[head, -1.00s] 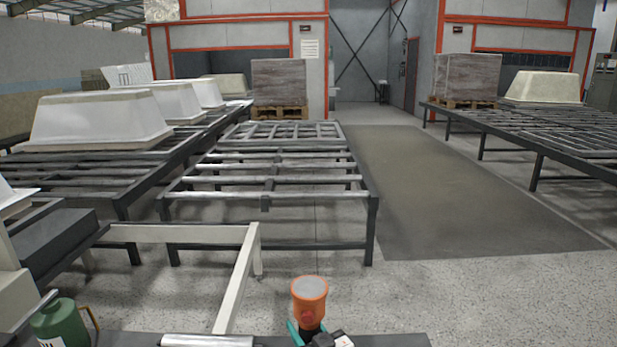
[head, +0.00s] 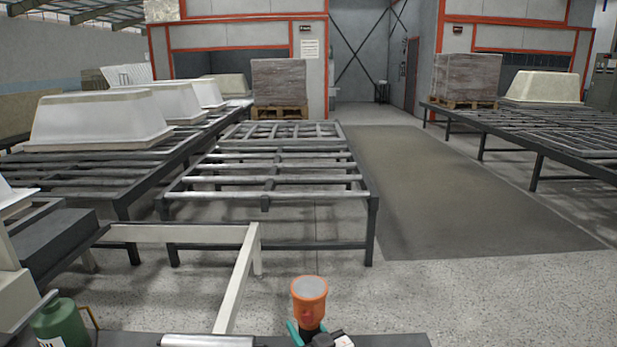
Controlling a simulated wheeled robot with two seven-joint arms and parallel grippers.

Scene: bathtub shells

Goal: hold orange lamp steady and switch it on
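The orange lamp (head: 309,300) stands upright at the bottom middle of the head view. It has a wide orange head with a pale grey round top and a small red button on the side facing me. Below the head is a dark neck, and its lower end is cut off by the frame edge. The pale top shows no clear glow. I cannot make out either of my grippers in the view, and no arm comes in from the left or right.
A teal item (head: 294,332) and a black and white item (head: 335,340) sit close against the lamp's base. A silver cylinder (head: 207,341) and a green can (head: 62,324) are to the left on the dark surface. Metal roller tables (head: 265,183) stand beyond, with open floor right.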

